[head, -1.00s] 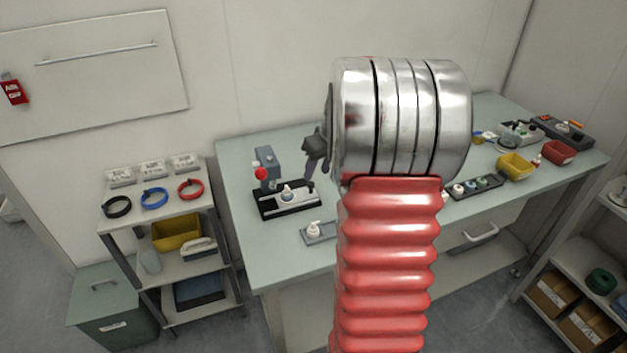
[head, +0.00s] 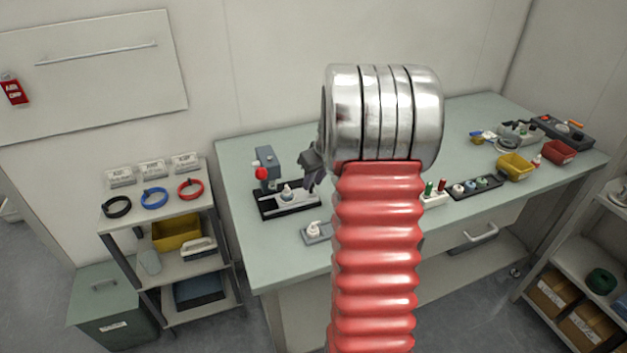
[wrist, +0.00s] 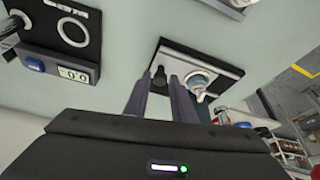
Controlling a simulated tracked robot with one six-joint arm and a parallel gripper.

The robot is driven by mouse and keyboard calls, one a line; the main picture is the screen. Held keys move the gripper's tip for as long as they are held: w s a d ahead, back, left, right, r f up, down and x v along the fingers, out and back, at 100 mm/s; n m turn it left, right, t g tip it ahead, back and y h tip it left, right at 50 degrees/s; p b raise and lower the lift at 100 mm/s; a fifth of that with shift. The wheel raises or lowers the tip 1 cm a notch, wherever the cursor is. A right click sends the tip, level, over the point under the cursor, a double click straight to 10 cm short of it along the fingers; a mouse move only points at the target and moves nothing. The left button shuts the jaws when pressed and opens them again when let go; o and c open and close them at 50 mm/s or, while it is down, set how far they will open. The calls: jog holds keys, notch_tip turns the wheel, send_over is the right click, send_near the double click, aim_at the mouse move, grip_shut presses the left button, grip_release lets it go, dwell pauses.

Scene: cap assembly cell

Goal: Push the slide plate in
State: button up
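The slide fixture (head: 268,206) is a black base on the left part of the bench. A pale slide plate (head: 304,198) lies in it, with a white capped part (head: 287,191) standing on it. My gripper (head: 312,188) points down at the fixture's right end. In the wrist view the fixture (wrist: 222,62) is beyond my fingers, with the white part (wrist: 198,82) near the right finger. A dark knob (wrist: 158,74) shows between my fingertips (wrist: 160,80). The fingers are apart, with slim gaps beside the knob; contact is not clear.
A grey post with a red button (head: 261,173) stands behind the fixture. A small grey block with a white part (head: 315,232) lies in front of it. A black box with a display (wrist: 58,62) is left in the wrist view. Trays and bins (head: 515,166) stand at right.

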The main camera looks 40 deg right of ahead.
grip_shut()
dwell(0.4)
